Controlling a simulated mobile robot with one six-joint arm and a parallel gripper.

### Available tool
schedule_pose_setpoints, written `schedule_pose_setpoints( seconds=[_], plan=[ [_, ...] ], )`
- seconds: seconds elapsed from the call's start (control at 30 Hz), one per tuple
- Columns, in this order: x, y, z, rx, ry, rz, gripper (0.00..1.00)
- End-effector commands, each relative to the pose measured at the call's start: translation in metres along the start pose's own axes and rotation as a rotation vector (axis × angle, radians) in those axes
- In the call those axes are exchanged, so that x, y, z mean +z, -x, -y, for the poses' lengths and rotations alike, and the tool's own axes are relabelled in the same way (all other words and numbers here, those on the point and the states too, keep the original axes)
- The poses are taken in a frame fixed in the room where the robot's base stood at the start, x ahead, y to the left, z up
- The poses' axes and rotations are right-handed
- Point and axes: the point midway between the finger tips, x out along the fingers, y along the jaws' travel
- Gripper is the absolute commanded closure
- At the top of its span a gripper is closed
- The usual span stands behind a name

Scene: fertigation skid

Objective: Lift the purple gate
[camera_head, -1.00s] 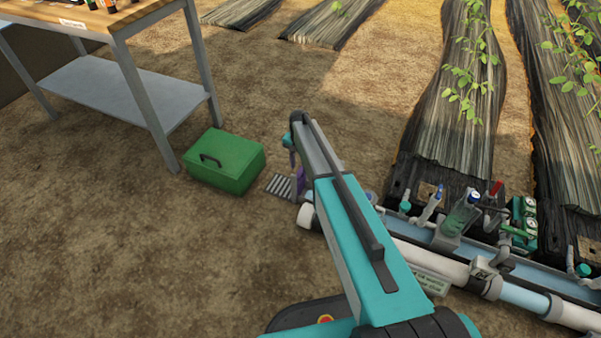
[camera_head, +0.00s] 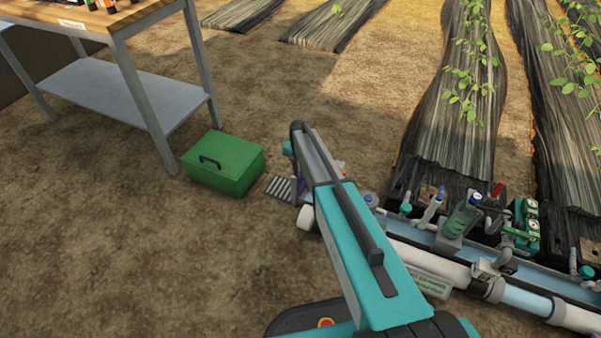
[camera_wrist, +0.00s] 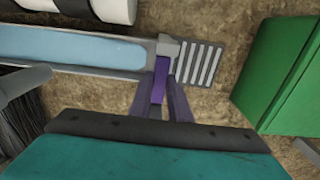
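The purple gate (camera_wrist: 160,76) is a narrow upright plate at the end of the blue channel (camera_wrist: 70,47), beside a grey slotted grate (camera_wrist: 203,62). In the wrist view my gripper (camera_wrist: 160,80) has its two dark fingers apart, one on each side of the gate. Whether either finger touches it I cannot tell. In the head view my arm covers most of the gate, and only a small purple patch (camera_head: 299,189) shows beside my arm's end.
A green box (camera_head: 224,163) sits on the soil just left of the grate. A metal-legged table (camera_head: 127,90) stands behind it. White and blue pipes (camera_head: 520,298), valves and small fittings run to the right. Open soil lies at the front left.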

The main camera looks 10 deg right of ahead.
Motion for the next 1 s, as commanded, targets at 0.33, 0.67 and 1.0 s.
schedule_pose_setpoints(
  seconds=[0.33, 0.67, 1.0],
  plan=[
    [0.000, 0.008, -0.002, 0.003, 0.000, 0.001, 1.00],
    [-0.001, 0.036, -0.003, 0.004, -0.001, 0.001, 1.00],
    [-0.001, 0.056, -0.003, 0.005, -0.001, 0.001, 1.00]
  ],
)
